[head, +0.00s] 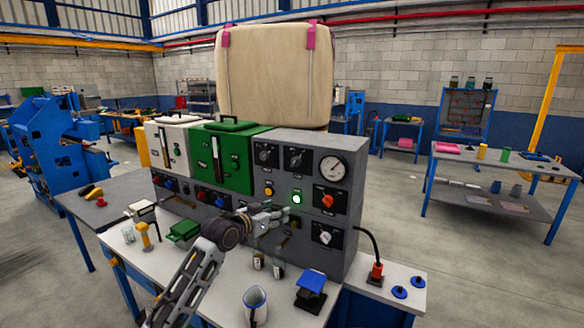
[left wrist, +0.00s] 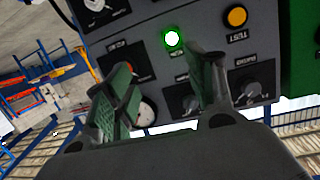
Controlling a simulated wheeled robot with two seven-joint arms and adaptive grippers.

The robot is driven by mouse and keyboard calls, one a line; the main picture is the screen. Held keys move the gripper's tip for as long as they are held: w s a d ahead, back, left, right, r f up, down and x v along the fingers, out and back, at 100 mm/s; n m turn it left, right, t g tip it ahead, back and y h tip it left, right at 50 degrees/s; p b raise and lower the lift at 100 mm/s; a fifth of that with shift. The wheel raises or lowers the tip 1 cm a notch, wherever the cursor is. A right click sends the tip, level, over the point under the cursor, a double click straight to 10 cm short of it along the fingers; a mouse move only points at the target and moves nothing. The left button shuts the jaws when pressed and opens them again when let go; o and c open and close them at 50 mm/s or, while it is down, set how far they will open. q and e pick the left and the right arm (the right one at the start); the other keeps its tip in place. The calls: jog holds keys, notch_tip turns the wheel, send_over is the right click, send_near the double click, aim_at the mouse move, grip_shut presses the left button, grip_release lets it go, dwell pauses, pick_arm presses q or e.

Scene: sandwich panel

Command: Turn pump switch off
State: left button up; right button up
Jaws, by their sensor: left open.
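A grey control panel (head: 310,215) with several switches stands on the workbench. Its upper row has two black rotary switches, one at left (head: 265,155) and one at right (head: 297,160). Below them are a lit green lamp (head: 296,198) and a yellow button (head: 268,190). A red knob (head: 328,201) is at right; I cannot read which switch is the pump's. My left gripper (head: 284,216) is open and empty in front of the panel, just below the lamp. In the left wrist view my left gripper (left wrist: 168,72) has its fingers spread, with the lamp (left wrist: 171,38) between and beyond them. My right gripper is out of view.
A round gauge (head: 332,168) and a white dial (head: 325,237) are on the panel's right part. A green case (head: 235,165) and a large beige case (head: 275,75) are close by. A mug (head: 255,305) and a blue-topped item (head: 311,283) stand on the bench front.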

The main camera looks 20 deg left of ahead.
pick_arm(q)
notch_tip(320, 180, up, 12)
jog(key=a+t, duration=0.2)
jog(key=shift+w+a+t+h, duration=0.3)
jog(key=shift+w+a, duration=0.05)
